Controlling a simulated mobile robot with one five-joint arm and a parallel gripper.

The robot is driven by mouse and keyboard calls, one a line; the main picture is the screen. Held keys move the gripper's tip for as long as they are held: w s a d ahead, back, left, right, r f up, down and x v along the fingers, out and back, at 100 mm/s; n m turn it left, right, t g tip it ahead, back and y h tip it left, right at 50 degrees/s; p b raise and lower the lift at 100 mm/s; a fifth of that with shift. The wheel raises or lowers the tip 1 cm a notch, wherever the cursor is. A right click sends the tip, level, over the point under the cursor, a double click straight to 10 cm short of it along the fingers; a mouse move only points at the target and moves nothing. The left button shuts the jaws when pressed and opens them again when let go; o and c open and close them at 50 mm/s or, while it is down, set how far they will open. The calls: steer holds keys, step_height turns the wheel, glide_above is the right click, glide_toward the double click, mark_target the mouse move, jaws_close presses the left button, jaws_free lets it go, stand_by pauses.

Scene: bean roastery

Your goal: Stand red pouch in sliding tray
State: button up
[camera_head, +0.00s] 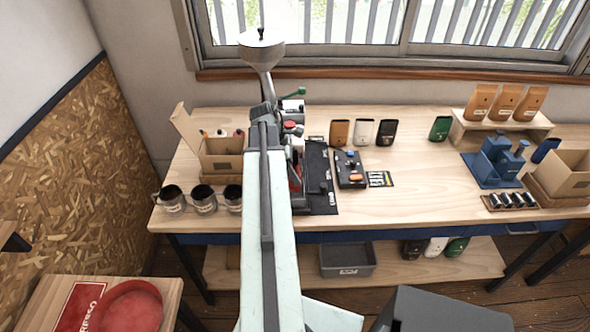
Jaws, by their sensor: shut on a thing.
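My arm reaches forward across the bench and hides much of what lies beyond it. My gripper (297,160) is only partly visible beside the arm's right edge, over a dark machine. It is shut, and a narrow strip of dark red, apparently the red pouch (295,181), shows at it. Most of the pouch is hidden, so I cannot tell its tilt or whether it touches the machine. I cannot clearly make out the sliding tray.
Brown, white and black pouches (363,132) stand behind a control box (350,169); a green pouch (440,128) stands to their right. Several mugs (203,199) are at the front left. A blue press (494,160) and a cardboard box (565,173) are at right.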

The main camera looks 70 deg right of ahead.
steer(key=shift+f+b, duration=2.6)
steer(key=shift+f, duration=0.15)
steer(key=shift+r, duration=0.1)
steer(key=o, duration=1.4)
step_height(320, 180, up, 7)
steer(key=p, duration=0.7)
steer(key=shift+r, duration=0.1)
